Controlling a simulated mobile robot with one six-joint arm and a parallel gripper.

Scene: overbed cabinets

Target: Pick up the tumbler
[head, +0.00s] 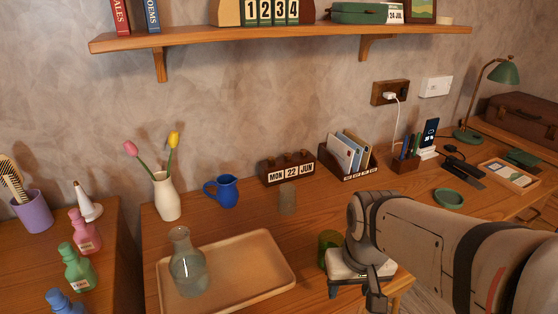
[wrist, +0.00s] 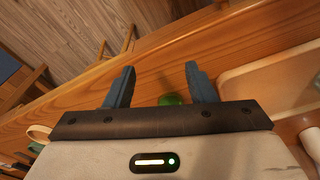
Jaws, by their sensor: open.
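A green glass tumbler (head: 329,246) stands on the wooden desk just right of the tray, partly hidden behind my gripper in the head view. In the wrist view a green round shape (wrist: 170,99), likely the same tumbler, shows between the fingers, its lower part hidden by the gripper body. A small greyish see-through glass (head: 287,198) stands farther back, in front of the calendar. My gripper (wrist: 160,84) is open, with its two dark fingers apart and nothing visibly clamped. In the head view my gripper (head: 354,291) is near the desk's front edge.
A wooden tray (head: 250,257) holds a glass carafe (head: 187,266). A white vase (head: 167,198), a blue jug (head: 223,191), a block calendar (head: 289,170) and a letter holder (head: 347,160) stand behind.

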